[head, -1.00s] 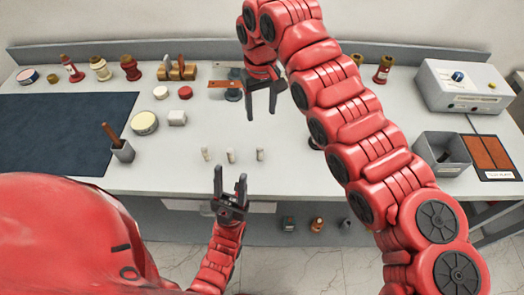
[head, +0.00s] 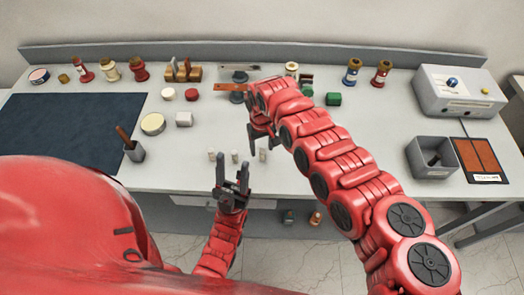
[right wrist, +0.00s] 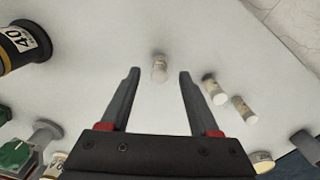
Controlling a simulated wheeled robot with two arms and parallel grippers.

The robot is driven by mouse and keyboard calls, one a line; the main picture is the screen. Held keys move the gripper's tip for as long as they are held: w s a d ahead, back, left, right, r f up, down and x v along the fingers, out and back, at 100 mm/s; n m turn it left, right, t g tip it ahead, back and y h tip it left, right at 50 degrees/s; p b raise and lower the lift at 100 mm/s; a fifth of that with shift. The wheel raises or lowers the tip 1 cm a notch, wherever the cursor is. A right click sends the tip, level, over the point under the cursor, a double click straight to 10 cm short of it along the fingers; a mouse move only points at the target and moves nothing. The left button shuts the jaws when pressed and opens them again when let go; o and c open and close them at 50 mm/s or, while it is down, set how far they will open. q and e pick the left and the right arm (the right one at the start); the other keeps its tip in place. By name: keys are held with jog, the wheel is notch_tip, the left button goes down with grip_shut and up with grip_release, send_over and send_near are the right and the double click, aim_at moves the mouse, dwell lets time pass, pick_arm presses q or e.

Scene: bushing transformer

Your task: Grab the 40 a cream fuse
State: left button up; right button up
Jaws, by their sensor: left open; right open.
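Three small cream fuses stand in a row near the table's front edge: a left one (head: 212,155), a middle one (head: 235,156) and a right one (head: 263,155). Their ratings are too small to read. My right gripper (head: 262,143) is open, pointing down over the right fuse. In the right wrist view that fuse (right wrist: 159,68) shows between the spread fingertips, not gripped, and the other two (right wrist: 215,92) (right wrist: 243,110) lie outside the fingers. My left gripper (head: 232,183) is open and empty, in front of the middle fuse.
A dark bushing (right wrist: 22,45) labelled 40 stands beside my right gripper, hidden by my arm in the head view. A grey bin (head: 433,157) and blue mat (head: 70,125) flank the work area. Bushings line the back.

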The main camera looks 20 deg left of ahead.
jog(key=shift+f, duration=0.3)
grip_shut()
jog(key=shift+w+r, duration=0.1)
jog(key=shift+r, duration=0.1)
dwell(0.4)
